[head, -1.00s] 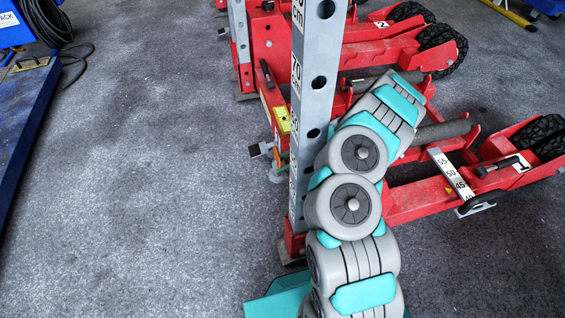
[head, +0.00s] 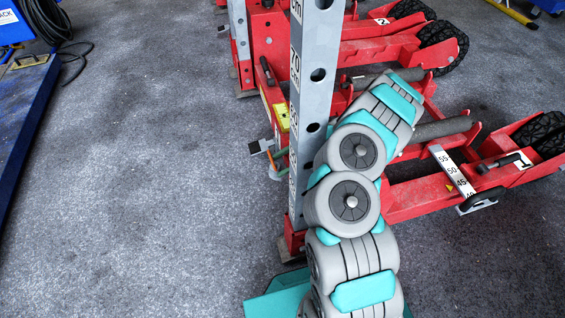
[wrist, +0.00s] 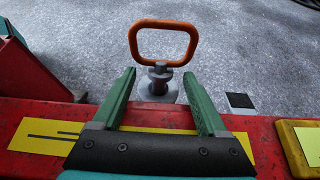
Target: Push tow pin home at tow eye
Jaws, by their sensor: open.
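The tow pin (wrist: 164,71) has an orange loop handle on a short grey stem, seen at the top middle of the wrist view. The stem stands over a round grey flange (wrist: 157,90), apparently the tow eye, at the edge of a red beam. Some stem and collar show above the flange; how deep the pin sits is hidden. My gripper (wrist: 159,74) is open, its green fingers on either side of the stem below the loop, with gaps showing. In the head view, the orange handle is small and partly hidden behind the grey post.
The upright grey post (head: 316,70) with holes and height marks stands close beside my arm. Red jack frames with black wheels (head: 443,47) fill the right. A yellow label (wrist: 45,137) lies on the red beam. The grey floor (head: 150,190) at left is clear, with a blue platform at its edge.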

